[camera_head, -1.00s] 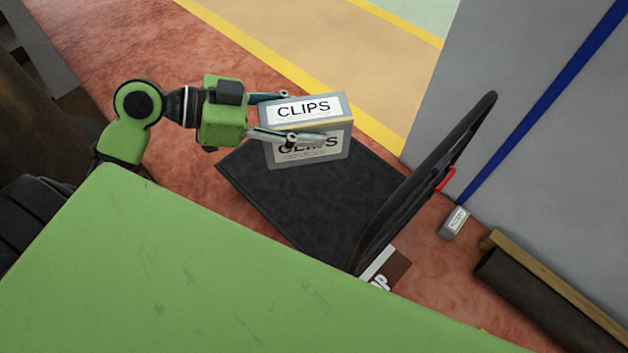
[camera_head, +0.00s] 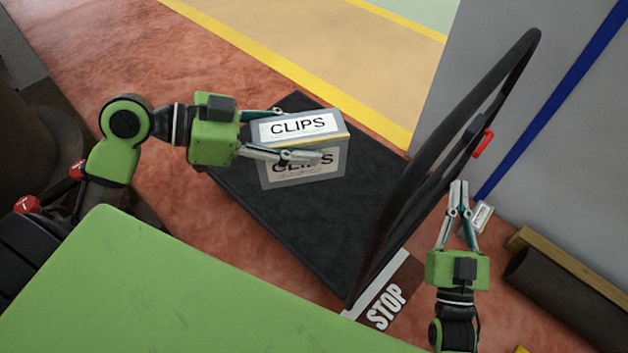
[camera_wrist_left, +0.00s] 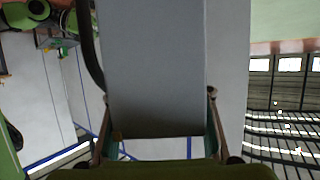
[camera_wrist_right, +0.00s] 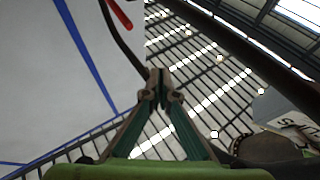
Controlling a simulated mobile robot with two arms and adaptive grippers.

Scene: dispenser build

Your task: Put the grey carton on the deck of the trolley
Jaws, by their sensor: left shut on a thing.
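The grey carton (camera_head: 328,168), labelled CLIPS, is held between the two fingers of my left gripper (camera_head: 288,135). In the head view it lies over the black deck (camera_head: 290,225) of the trolley, towards its far side; I cannot tell whether it touches the deck. Its grey face (camera_wrist_left: 155,70) fills the middle of the left wrist view between the fingers. The trolley's dark handle frame (camera_head: 405,190) rises at the deck's right end. My right gripper (camera_head: 459,184) is shut and empty, right of the handle; its tips meet in the right wrist view (camera_wrist_right: 160,78).
A green surface (camera_head: 170,300) fills the near left. A small labelled grey box (camera_head: 482,216) is just beyond my right gripper. A STOP sign (camera_head: 385,305) lies near the handle's foot. A grey wall (camera_head: 570,60) and a dark roll (camera_head: 565,295) stand at right.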

